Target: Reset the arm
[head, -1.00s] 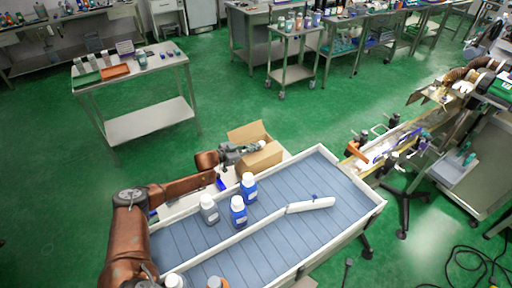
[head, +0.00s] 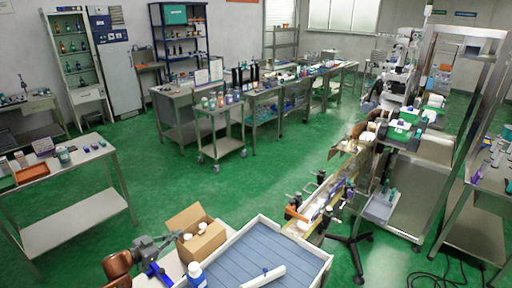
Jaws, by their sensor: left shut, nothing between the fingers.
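My left gripper (head: 176,237) is low in the head view, just left of an open cardboard box (head: 208,246). It is shut and empty, and its fingers point right toward the box. Its brown arm link (head: 117,266) comes in from the bottom left. Two white-capped bottles (head: 187,238) show inside the box. My right gripper is not in view.
A blue-bedded tray (head: 238,256) with white rims lies right of the box, with a blue white-capped bottle (head: 195,276) at its left and a white bar (head: 264,277) on it. A steel table (head: 75,220) stands left. Green floor (head: 265,190) beyond is clear.

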